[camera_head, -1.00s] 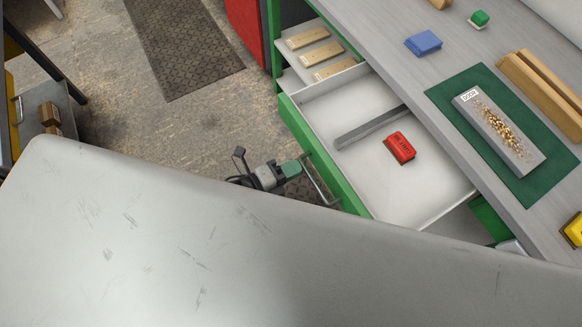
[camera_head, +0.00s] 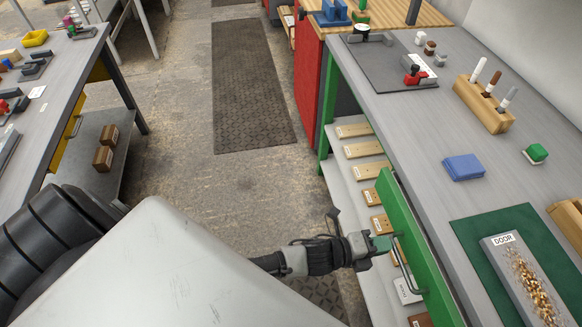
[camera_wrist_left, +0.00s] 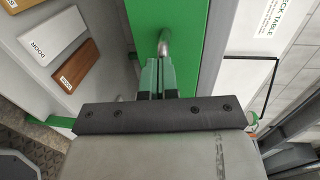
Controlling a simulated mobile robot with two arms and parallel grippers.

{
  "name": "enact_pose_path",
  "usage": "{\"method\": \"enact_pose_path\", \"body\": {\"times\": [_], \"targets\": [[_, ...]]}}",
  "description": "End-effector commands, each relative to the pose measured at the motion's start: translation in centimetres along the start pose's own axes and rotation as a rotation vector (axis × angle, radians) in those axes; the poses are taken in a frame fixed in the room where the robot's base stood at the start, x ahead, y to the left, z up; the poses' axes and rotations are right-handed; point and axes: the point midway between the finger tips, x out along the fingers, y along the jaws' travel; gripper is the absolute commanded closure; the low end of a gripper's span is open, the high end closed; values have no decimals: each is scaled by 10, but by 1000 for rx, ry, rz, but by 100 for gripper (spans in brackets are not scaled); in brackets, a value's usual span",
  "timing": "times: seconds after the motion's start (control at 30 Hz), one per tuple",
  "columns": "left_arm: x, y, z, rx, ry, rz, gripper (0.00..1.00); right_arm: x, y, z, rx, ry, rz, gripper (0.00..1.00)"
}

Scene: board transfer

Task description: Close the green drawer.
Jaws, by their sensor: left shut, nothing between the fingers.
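The green drawer front (camera_head: 412,245) lies close along the edge of the grey bench, and no drawer interior shows in the head view. Its metal handle (camera_head: 402,262) is on the outer face; it also shows in the left wrist view (camera_wrist_left: 163,43). My left gripper (camera_head: 385,243) is shut and empty, its fingertips (camera_wrist_left: 157,68) right at the handle by the green face (camera_wrist_left: 187,40). I cannot tell whether they touch or whether a thin gap is left behind the front. My right gripper is not in view.
A shelf with several labelled wooden blocks (camera_head: 364,149) lies below the bench edge. On the bench are a blue block (camera_head: 463,167), a green mat (camera_head: 466,228) and a wooden pen holder (camera_head: 484,103). A red cabinet (camera_head: 308,75) stands beyond. The floor mat (camera_head: 247,85) is clear.

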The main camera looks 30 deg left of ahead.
Motion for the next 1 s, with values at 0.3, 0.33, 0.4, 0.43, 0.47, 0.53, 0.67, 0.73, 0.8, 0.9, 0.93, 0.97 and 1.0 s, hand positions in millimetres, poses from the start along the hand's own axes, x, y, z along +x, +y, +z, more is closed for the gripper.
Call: {"method": "enact_pose_path", "body": {"times": [0.3,0.33,0.4,0.43,0.47,0.53,0.67,0.73,0.8,0.9,0.93,0.97,1.0], "targets": [[34,-3,0,-1,0,0,100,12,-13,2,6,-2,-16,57],[36,-4,0,-1,0,0,100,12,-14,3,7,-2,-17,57],[39,-5,0,0,0,0,100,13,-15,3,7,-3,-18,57],[40,-5,0,0,0,0,100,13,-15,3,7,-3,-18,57],[40,-5,0,0,0,0,100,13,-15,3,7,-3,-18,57],[42,-6,0,0,0,-1,100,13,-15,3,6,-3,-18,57],[42,-6,0,0,0,-2,100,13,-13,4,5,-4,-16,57],[42,-7,0,0,0,-2,100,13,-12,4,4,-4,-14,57],[42,-7,0,0,0,-3,100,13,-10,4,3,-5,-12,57],[42,-8,0,1,0,-4,100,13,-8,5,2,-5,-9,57],[42,-8,0,1,-1,-4,100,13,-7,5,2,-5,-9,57],[42,-7,1,1,-1,-4,100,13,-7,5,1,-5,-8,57],[41,-7,2,1,-1,-5,100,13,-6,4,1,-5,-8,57]]}}
